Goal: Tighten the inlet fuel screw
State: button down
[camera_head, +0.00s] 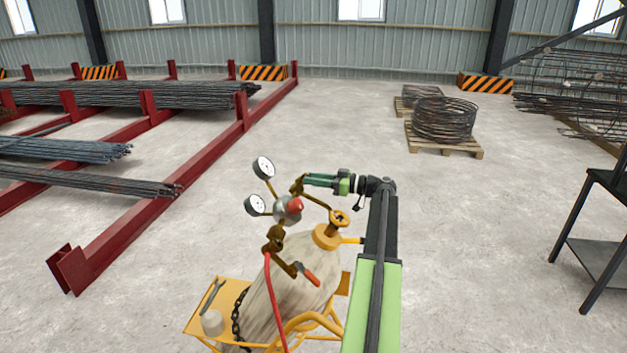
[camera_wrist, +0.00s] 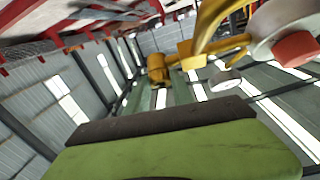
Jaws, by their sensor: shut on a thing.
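A pale gas cylinder (camera_head: 290,290) leans on a yellow cart, with a brass valve handwheel (camera_head: 339,218) on top. A silver regulator (camera_head: 288,209) with a red knob (camera_head: 295,205) and two round gauges is beside the cylinder's top. The knob also shows in the wrist view (camera_wrist: 297,48). A brass fitting (camera_head: 296,187), which seems to be the inlet fuel screw, is above the regulator. My green gripper (camera_head: 304,181) reaches it from the right and is shut on it. In the wrist view a green finger with a dark pad fills the bottom, and the grip itself is hidden.
A red hose (camera_head: 272,305) hangs down the cylinder's front. A wrench (camera_head: 212,296) and a tape roll (camera_head: 212,322) lie on the yellow cart (camera_head: 240,292). Red racks (camera_head: 215,148) with rebar stand left. A wire coil pallet (camera_head: 445,150) is behind right. The floor between is clear.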

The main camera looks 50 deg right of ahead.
jog(key=m+h, duration=0.2)
jog(key=m, duration=0.1)
jog(key=m+h+p, duration=0.1)
jog(key=m, duration=0.1)
jog(key=shift+s+a+t+h, duration=0.1)
jog(key=shift+a+t+h, duration=0.2)
jog(key=shift+t, duration=0.1)
jog(key=c, duration=1.4)
grip_release()
jog(key=shift+o, duration=0.2)
jog(key=shift+s, duration=0.1)
jog(key=p+v, duration=0.1)
jog(key=v, duration=1.6)
jog(key=shift+s, duration=0.15)
